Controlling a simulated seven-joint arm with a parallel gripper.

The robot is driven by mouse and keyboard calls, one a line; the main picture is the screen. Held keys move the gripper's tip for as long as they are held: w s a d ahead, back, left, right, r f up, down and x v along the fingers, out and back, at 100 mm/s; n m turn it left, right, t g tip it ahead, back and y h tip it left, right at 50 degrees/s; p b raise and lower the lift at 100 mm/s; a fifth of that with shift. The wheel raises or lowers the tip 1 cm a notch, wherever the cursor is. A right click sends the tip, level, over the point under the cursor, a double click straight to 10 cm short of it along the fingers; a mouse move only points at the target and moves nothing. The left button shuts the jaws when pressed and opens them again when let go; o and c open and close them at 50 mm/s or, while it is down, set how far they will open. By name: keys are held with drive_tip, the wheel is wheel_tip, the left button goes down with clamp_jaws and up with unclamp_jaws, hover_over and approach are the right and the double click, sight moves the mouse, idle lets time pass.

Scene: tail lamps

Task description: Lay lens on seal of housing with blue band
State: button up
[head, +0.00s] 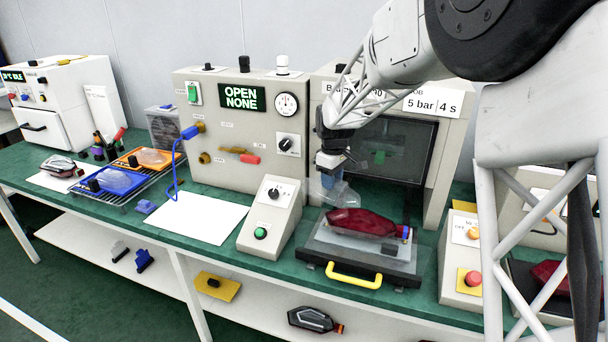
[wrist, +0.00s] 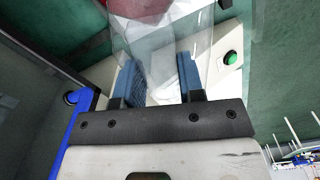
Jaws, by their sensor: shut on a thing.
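My gripper (head: 330,168) is shut on a clear, see-through lens (head: 338,193). In the wrist view, the lens (wrist: 108,42) shows between and beyond the blue fingers of my gripper (wrist: 157,70). The gripper points down above the left end of a red-faced lamp housing (head: 360,222). This housing lies on a grey fixture with a yellow handle (head: 353,276) and has a blue band (head: 405,232) at its right end. A red part also shows at the top of the wrist view (wrist: 150,8). The lens looks above the housing; the seal cannot be made out.
A press with a dark window (head: 390,150) stands behind the fixture. A sloped control box (head: 270,215) is left of it and a box with a red button (head: 465,262) right. Orange (head: 150,158) and blue (head: 115,180) trays sit on a rack at left. White paper (head: 200,220) lies clear.

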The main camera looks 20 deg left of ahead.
drive_tip(key=w+d+f+n, duration=0.2)
drive_tip(key=d+n, duration=0.1)
drive_tip(key=d, duration=0.6)
drive_tip(key=shift+w+d, duration=0.2)
drive_tip(key=shift+d, duration=0.2)
drive_tip(key=shift+f, duration=0.1)
drive_tip(key=shift+f, duration=2.7)
drive_tip(key=shift+f, duration=1.3)
drive_tip(key=o, duration=1)
drive_tip(key=shift+r, duration=0.1)
wheel_tip(320, 180, up, 8)
drive_tip(key=shift+f, duration=0.2)
